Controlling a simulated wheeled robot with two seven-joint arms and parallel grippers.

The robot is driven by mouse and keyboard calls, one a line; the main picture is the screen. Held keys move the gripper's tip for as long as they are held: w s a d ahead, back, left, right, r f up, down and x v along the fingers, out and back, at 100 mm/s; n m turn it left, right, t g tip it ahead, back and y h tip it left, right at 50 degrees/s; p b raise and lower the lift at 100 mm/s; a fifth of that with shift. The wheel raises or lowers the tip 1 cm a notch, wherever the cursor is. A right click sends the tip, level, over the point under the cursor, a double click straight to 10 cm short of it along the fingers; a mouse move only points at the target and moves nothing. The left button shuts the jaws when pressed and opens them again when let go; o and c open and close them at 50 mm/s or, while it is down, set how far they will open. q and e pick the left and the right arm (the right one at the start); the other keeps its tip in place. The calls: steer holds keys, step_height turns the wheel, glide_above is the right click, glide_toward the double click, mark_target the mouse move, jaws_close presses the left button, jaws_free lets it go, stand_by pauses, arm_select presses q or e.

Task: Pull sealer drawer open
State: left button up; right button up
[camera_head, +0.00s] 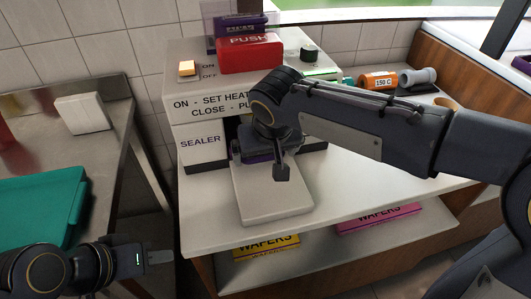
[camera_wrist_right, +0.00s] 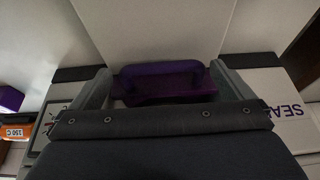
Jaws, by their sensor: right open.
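The white sealer (camera_head: 203,142) stands on the counter with its front towards me. A pale flat plate (camera_head: 272,205) sticks out from its front opening; I cannot tell whether it is part of the drawer. A purple handle (camera_wrist_right: 163,75) shows in the right wrist view between my right gripper's fingers. In the head view my gripper mostly hides it. My right gripper (camera_head: 262,163) points down at the sealer's front and is open around the handle. I cannot tell whether a finger touches it. My left gripper (camera_head: 160,257) is low at the left, away from the sealer; its jaw gap is unclear.
An orange roll (camera_head: 378,81) lies at the right. Yellow (camera_head: 266,246) and pink (camera_head: 378,218) wafer boxes sit below. A teal tray (camera_head: 40,205) is left.

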steer(key=c, duration=1.1)
steer(key=s+d+b, duration=0.1)
steer(key=s, duration=0.4)
steer(key=s+d+b, duration=0.1)
steer(key=s, duration=0.4)
steer(key=s+d+b, duration=0.1)
steer(key=s+d, duration=0.1)
steer(key=s, duration=0.3)
steer(key=shift+s, duration=0.3)
steer(key=o, duration=1.1)
steer(key=p+v, duration=0.1)
steer(key=v, duration=0.6)
steer(key=shift+s+r+p, duration=0.2)
steer(key=shift+r+p, duration=0.1)
steer(key=shift+r, duration=0.05)
steer(key=shift+d, duration=0.1)
